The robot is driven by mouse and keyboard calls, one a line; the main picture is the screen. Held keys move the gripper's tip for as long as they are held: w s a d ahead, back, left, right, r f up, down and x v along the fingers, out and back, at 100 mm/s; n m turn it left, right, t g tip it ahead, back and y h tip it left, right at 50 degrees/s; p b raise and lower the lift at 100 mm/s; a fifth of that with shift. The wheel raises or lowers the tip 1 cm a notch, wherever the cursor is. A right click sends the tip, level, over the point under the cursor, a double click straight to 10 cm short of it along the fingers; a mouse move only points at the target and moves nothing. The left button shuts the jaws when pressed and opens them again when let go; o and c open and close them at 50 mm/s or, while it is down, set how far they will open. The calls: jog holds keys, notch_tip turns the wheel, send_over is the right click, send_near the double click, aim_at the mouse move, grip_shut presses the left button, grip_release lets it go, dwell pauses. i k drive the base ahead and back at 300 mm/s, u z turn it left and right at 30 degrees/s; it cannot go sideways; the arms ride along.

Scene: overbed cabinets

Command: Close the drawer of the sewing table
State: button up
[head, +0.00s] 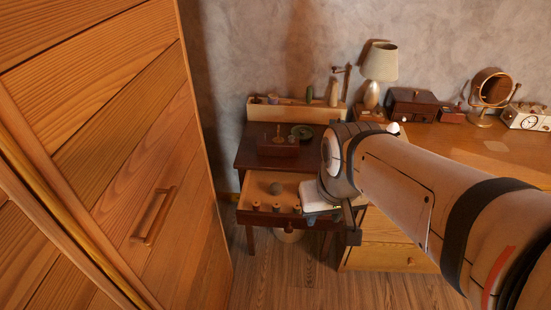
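The sewing table (250,151) is small and dark brown, and stands against the wall left of centre in the head view. Its drawer (264,219) is pulled out towards me, with a pale inside. My gripper (350,228) is at the drawer's front right corner in the picture. My arm covers the drawer's right side. I cannot tell whether the gripper touches the drawer or whether its fingers are open.
A tall wooden cabinet (150,170) with a handle fills the left. A wooden chest of drawers (385,257) stands to the right, below a lamp (380,64). Floor shows in front.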

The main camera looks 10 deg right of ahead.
aim_at(256, 184)
jog(key=z, duration=0.05)
jog(key=i, duration=0.45)
jog(key=u, duration=1.8)
jog(key=k, duration=1.4)
jog(key=z, duration=0.35)
jog(key=i, duration=1)
jog(key=z, duration=0.1)
